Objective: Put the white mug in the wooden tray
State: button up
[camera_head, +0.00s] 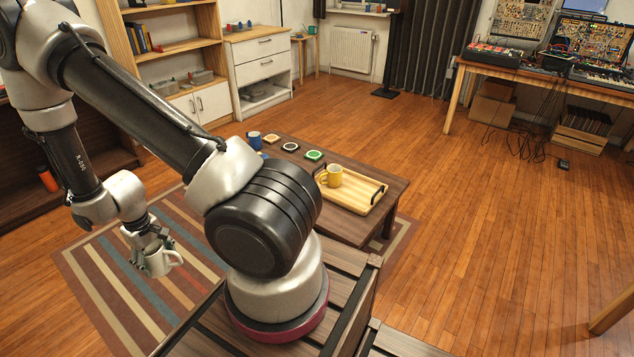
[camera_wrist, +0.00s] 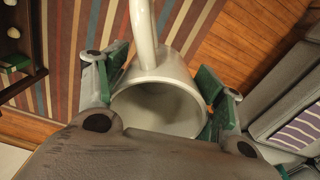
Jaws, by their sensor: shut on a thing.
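The white mug (camera_head: 160,260) is held by my gripper (camera_head: 150,246) out to the left of my base, above the striped rug. In the wrist view the mug (camera_wrist: 160,95) sits between the two green-padded fingers of my gripper (camera_wrist: 160,100), its handle pointing to the top of the picture. The wooden tray (camera_head: 361,200), light with dark handles, lies on the low dark table. A yellow mug (camera_head: 334,175) stands in the tray at its left part. My arm hides part of the table.
The low table (camera_head: 392,190) also bears a blue mug (camera_head: 254,138) and several coasters, one of them green (camera_head: 314,155). The striped rug (camera_head: 110,285) lies under my gripper. A desk (camera_head: 560,78) with electronics stands at the back right. The floor right of the table is clear.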

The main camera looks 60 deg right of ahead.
aim_at(363, 197)
jog(key=l+z, duration=0.5)
jog(key=l, duration=0.35)
jog(key=i+l+z, duration=0.1)
jog(key=l+z, duration=0.4)
jog(key=l, duration=0.4)
jog(key=i+l, duration=0.1)
jog(key=l, duration=0.55)
jog(key=i, duration=0.05)
